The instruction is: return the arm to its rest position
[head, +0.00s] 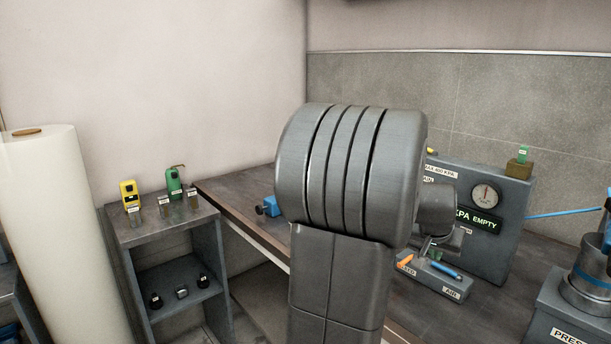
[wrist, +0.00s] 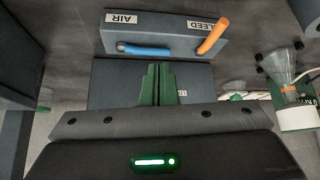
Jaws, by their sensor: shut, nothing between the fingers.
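My arm fills the middle of the head view, with its large grey ribbed joint blocking part of the bench. In the wrist view, my gripper (wrist: 157,84) shows two green fingers close together, shut and empty. Past the fingertips is the valve block (wrist: 178,45) with a blue lever (wrist: 146,51), an orange lever (wrist: 213,37) and AIR and BLEED labels upside down. In the head view, the valve block (head: 450,287) stands on the bench, just right of my arm. My gripper's fingers are hard to make out in the head view.
A gauge panel (head: 512,252) reading "KPA EMPTY" stands behind the valve block. A press (head: 565,310) is at the right edge. A grey shelf (head: 128,240) with small tools and a white roll (head: 50,230) are at left. In the wrist view, a clear funnel (wrist: 282,70) is at right.

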